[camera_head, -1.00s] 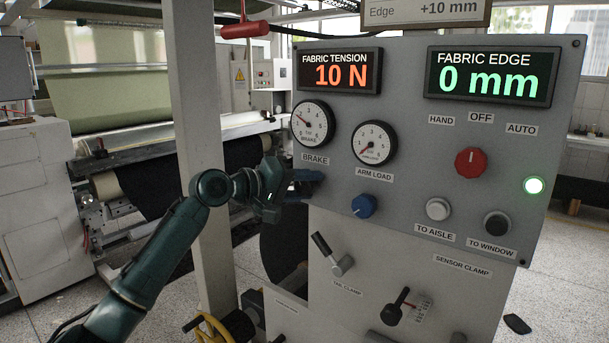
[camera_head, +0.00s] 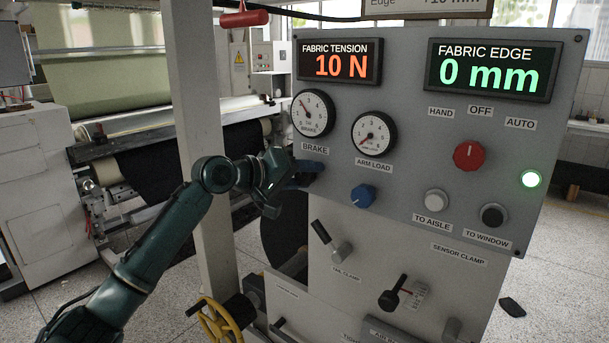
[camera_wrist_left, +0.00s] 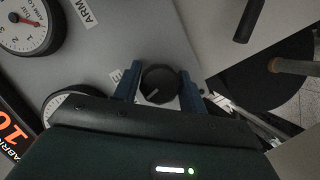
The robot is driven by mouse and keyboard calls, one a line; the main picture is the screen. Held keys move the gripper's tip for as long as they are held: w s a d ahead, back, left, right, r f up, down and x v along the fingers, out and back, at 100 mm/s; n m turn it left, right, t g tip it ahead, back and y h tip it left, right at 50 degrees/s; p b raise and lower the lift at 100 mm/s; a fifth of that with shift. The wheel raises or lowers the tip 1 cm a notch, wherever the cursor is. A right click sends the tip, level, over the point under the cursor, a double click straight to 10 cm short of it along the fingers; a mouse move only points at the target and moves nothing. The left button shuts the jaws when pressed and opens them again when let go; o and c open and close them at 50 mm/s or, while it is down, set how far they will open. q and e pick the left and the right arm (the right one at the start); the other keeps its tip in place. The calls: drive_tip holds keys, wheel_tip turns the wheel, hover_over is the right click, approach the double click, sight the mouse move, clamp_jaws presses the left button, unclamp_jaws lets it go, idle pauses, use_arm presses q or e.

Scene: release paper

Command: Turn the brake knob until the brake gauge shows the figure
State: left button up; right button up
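The brake knob (camera_wrist_left: 160,84) is a round black knob with a pale pointer line, in the left wrist view. My left gripper (camera_wrist_left: 160,88) has its two blue fingers on either side of it, close against its edges. In the head view my left gripper (camera_head: 303,176) reaches the panel from the left below the BRAKE label, and its fingers hide the knob. The brake gauge (camera_head: 313,113) is a white dial above that label. Its needle points up and left; the exact figure is too small to read. My right gripper is not in view.
The grey panel (camera_head: 400,170) also carries an arm load gauge (camera_head: 374,134), a blue knob (camera_head: 363,196), a red selector (camera_head: 469,155) and two push buttons. The tension display (camera_head: 340,62) reads 10 N. A pale post (camera_head: 195,90) stands behind my left arm.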

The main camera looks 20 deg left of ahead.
use_arm(q)
drive_tip(key=o, duration=0.4)
drive_tip(key=shift+c, duration=0.2)
drive_tip(key=b+v, duration=0.3)
drive_tip(key=v, duration=1)
drive_tip(key=s+d+f+m+y, duration=0.1)
drive_tip(key=d+f+y, duration=0.15)
drive_tip(key=f, duration=1.15)
drive_tip(key=s+d+f+y, duration=0.1)
drive_tip(key=s+d+f, duration=0.15)
drive_tip(key=f, duration=1.15)
drive_tip(key=s+d+f+m+y, duration=0.1)
drive_tip(key=s+d+f+m, duration=0.1)
drive_tip(key=s+f, duration=0.7)
drive_tip(key=s+d+f+m+g+y, duration=0.1)
drive_tip(key=s+d+f+m, duration=0.2)
drive_tip(key=s+f, duration=0.6)
drive_tip(key=s+d, duration=0.2)
drive_tip(key=s, duration=0.2)
drive_tip(key=shift+y, duration=0.35)
